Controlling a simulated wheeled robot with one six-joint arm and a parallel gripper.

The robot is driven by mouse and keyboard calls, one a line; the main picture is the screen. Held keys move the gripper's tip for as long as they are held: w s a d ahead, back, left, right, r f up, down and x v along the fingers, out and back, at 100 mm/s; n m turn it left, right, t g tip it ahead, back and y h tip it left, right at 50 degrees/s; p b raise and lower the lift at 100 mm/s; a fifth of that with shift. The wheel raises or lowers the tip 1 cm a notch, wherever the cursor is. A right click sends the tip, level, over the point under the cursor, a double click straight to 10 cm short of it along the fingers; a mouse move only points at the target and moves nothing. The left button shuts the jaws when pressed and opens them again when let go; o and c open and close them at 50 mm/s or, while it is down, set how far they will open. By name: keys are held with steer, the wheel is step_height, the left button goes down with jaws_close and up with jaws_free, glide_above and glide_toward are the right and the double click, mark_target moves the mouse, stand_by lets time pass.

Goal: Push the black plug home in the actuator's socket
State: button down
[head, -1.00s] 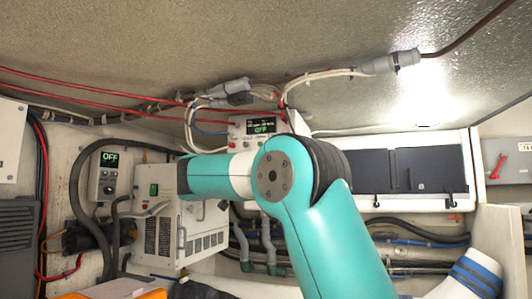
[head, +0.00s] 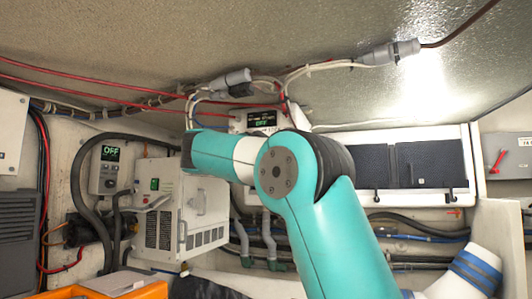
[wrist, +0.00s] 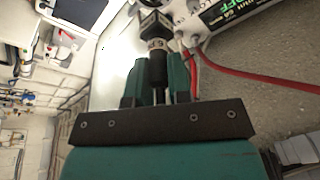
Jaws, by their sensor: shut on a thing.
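In the wrist view my gripper (wrist: 157,80) has its two teal fingers closed on either side of a black plug (wrist: 157,65). The plug points away from me, with a light lettered band near its far end. In the head view the white unit (head: 240,123) shows behind my arm, which hides my gripper and plug.
A red cable (wrist: 245,76) runs from near the socket to the right in the wrist view. In the head view, grey connectors (head: 390,53) and cables hang under the ceiling. A white vented box (head: 160,215) stands left of my arm, and dark-fronted lockers (head: 430,165) stand at right.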

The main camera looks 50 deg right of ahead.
steer(key=shift+w+f+p+x, duration=0.1)
steer(key=shift+f+p+x, duration=0.1)
steer(key=shift+x, duration=0.65)
steer(key=shift+w+f+p+x, duration=0.1)
steer(key=shift+w+p+x, duration=0.1)
steer(key=shift+x, duration=0.6)
steer(key=shift+w+f+p+x, duration=0.1)
steer(key=shift+f+p+x, duration=0.1)
steer(key=shift+x, duration=0.65)
steer(key=shift+d, duration=0.15)
steer(key=shift+b, duration=0.6)
steer(key=shift+w+d+p, duration=0.3)
steer(key=shift+d, duration=0.35)
steer(key=shift+w+d+p, duration=0.25)
steer(key=shift+d, duration=0.45)
steer(key=c, duration=1)
jaws_free()
